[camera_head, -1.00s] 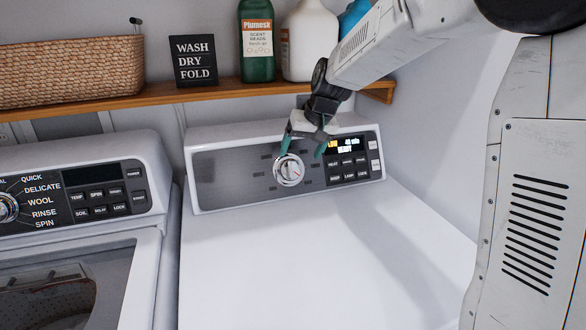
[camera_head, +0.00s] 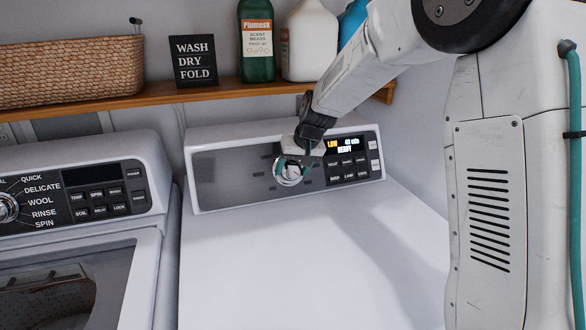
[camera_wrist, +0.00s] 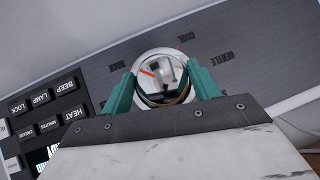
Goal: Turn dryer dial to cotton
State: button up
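The dryer dial (camera_head: 290,176) is a round silver knob on the dryer's control panel, partly hidden by my gripper in the head view. In the wrist view the dial (camera_wrist: 160,72) shows a red pointer mark on its face, toward the left. My gripper (camera_head: 291,164) is at the dial. Its teal fingers stand on either side of the knob in the wrist view (camera_wrist: 161,80), apart by about the knob's width. I cannot tell whether they touch it. Small labels ring the dial, upside down in the wrist view; I cannot make out one reading cotton.
A display (camera_head: 343,145) and button rows (camera_head: 348,169) sit right of the dial. A wooden shelf (camera_head: 200,93) above holds a basket (camera_head: 70,72), a sign (camera_head: 194,60) and bottles. The washer (camera_head: 150,155) stands at left. The dryer top (camera_head: 290,260) is clear.

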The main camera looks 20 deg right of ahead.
jog(key=c, duration=0.4)
jog(key=shift+c, duration=0.2)
